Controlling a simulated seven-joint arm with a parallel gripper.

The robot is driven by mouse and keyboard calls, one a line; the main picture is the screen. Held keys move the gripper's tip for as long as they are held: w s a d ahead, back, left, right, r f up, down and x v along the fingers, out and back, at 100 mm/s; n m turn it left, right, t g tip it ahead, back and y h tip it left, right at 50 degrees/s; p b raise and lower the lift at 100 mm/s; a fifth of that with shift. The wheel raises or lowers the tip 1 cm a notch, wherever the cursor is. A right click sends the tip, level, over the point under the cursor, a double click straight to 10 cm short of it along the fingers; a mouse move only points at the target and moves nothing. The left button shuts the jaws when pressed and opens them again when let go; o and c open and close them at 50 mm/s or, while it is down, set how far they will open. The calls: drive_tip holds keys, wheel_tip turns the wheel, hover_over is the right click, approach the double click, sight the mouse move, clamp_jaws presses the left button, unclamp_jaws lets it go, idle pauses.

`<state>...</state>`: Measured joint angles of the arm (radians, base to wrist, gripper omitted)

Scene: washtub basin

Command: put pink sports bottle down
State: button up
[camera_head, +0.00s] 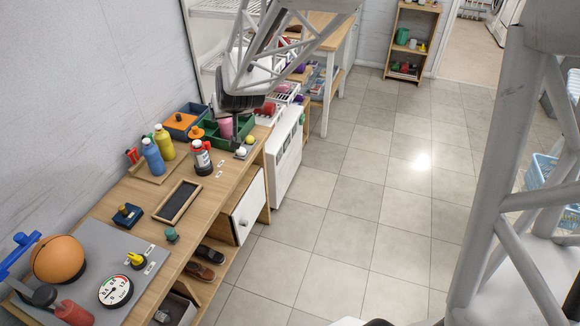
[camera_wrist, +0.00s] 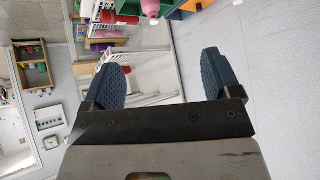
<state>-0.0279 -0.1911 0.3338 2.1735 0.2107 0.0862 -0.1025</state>
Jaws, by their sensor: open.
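The pink sports bottle appears to be the pink cylinder (camera_head: 226,127) at the green crate (camera_head: 212,138) on the wooden bench; its lower part is hidden. In the wrist view a pink object (camera_wrist: 150,7) shows at the top edge, beyond the fingers; it may be the same bottle. My gripper (camera_head: 238,125) is over the bench's far end, close beside the pink cylinder in the picture. In the wrist view my gripper (camera_wrist: 162,82) has its two blue fingers wide apart, with nothing between them.
A red-and-black bottle (camera_head: 201,158), a blue bottle (camera_head: 153,157) and a yellow bottle (camera_head: 165,142) stand near the crate. An empty dark tray (camera_head: 178,202) lies on the bench. An orange ball (camera_head: 57,259) and a gauge (camera_head: 116,291) are at the near end.

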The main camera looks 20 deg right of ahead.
drive_tip(key=s+d+r+g, duration=0.1)
drive_tip(key=s+r+g, duration=0.2)
drive_tip(key=s, duration=1.4)
drive_tip(key=s+d+r+g, duration=0.1)
drive_tip(key=s+r, duration=0.3)
drive_tip(key=s, duration=1.3)
drive_tip(key=shift+s+d+r+n+g+h, duration=0.2)
drive_tip(key=shift+s+d+n+g+h, duration=0.15)
drive_tip(key=shift+g, duration=0.55)
drive_tip(key=shift+a, duration=0.1)
